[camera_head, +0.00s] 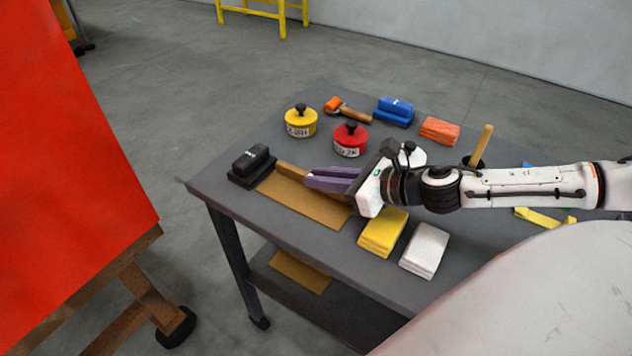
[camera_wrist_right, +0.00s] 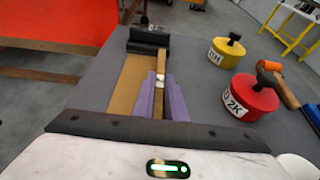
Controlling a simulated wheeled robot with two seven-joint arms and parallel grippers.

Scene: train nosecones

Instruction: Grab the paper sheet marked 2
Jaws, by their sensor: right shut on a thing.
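A flat brown paper sheet (camera_head: 300,201) lies on the grey table near its left end. It also shows in the wrist view (camera_wrist_right: 129,79). A raised tan strip (camera_head: 291,170) runs along its far edge, with a small white patch (camera_wrist_right: 160,77); no number is legible. My right gripper (camera_head: 333,179) has its purple fingers on either side of this strip, shut on it at the sheet's far side. The fingers and wrist hide part of the sheet. I cannot tell whether the strip is one piece with the sheet. My left gripper is not in view.
A black block (camera_head: 253,163) stands at the sheet's left end. Yellow (camera_head: 300,122) and red (camera_head: 350,139) tins stand behind the gripper. Yellow (camera_head: 383,233) and white (camera_head: 424,250) blocks lie in front of my arm. A large red panel (camera_head: 70,170) stands left of the table.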

